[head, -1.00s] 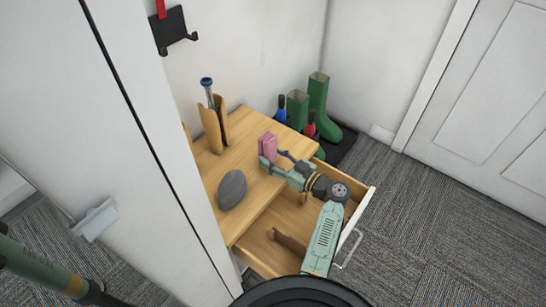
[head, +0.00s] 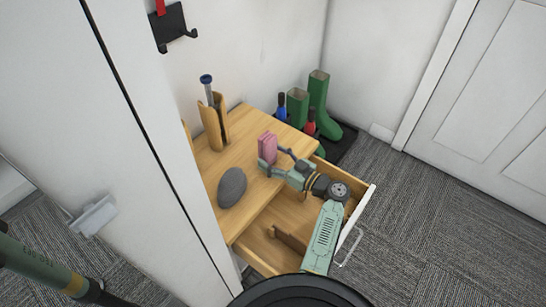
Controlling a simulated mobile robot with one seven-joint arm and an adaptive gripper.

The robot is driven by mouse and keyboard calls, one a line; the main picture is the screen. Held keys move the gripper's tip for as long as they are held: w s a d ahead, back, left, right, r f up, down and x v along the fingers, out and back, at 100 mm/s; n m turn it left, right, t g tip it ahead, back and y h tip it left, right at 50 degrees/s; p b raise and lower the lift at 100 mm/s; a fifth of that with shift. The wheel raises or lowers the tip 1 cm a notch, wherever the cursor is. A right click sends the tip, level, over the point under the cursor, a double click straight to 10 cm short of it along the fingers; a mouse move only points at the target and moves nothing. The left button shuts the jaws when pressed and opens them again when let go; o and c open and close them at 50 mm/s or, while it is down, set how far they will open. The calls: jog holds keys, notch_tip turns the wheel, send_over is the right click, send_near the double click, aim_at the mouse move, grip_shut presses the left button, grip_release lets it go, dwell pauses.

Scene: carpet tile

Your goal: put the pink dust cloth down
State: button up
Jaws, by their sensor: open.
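The pink dust cloth (head: 267,147) stands as a small folded block on the wooden cabinet top (head: 240,165), near its front right part. My gripper (head: 275,158) is open, with its fingers spread just to the right of the cloth. One finger reaches in front of the cloth's lower part. I cannot tell whether that finger touches it.
A dark grey oval object (head: 232,187) lies on the cabinet top. A wooden holder (head: 213,125) with a blue-topped item stands at the back. The drawer (head: 283,240) below is pulled open under my arm. Green boots (head: 318,105) stand on a dark mat behind.

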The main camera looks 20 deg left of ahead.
jog(key=shift+r, duration=0.1)
jog(key=shift+r+p, duration=0.3)
jog(key=shift+p, duration=0.2)
jog(key=b+v, duration=0.3)
jog(key=v, duration=0.9)
jog(key=shift+f, duration=0.3)
